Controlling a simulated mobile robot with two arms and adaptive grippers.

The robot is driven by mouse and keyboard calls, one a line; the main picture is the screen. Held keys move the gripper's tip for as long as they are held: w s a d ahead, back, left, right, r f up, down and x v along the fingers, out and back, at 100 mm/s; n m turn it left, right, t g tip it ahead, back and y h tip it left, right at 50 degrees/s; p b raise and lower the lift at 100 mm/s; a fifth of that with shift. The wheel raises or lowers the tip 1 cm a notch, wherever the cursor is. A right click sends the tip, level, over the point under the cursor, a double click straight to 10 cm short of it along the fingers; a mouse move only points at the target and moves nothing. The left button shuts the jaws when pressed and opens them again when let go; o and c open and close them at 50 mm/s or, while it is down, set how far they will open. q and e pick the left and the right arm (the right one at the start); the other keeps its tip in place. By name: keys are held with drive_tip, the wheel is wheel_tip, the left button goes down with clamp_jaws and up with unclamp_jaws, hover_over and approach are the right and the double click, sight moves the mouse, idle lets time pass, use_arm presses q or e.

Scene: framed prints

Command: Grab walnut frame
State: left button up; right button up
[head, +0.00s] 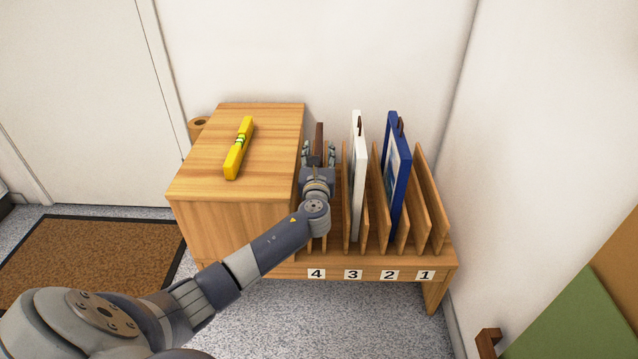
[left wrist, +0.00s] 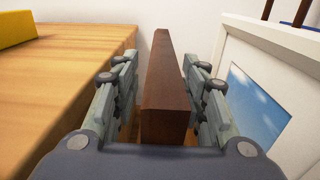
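The walnut frame (left wrist: 165,85) is dark brown and stands upright on edge in the slot marked 4, at the left end of the rack. In the head view only its upper edge (head: 319,138) shows; my left gripper and arm hide the rest. My left gripper (head: 319,154) is over that slot with one finger on each side of the frame. In the left wrist view the gripper (left wrist: 165,95) has its fingers apart, with a visible gap between each finger and the frame. My right gripper is not in view.
A white frame (head: 357,170) stands in slot 3, close right of my left gripper. A blue frame (head: 396,180) stands in slot 2. Slot 1 looks empty. A wooden cabinet (head: 200,185) with a yellow level (head: 239,148) on top is close on the left.

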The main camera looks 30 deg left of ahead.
use_arm(q)
clamp_jaws()
drive_tip(key=shift+r, duration=0.15)
drive_tip(key=shift+r, duration=0.1)
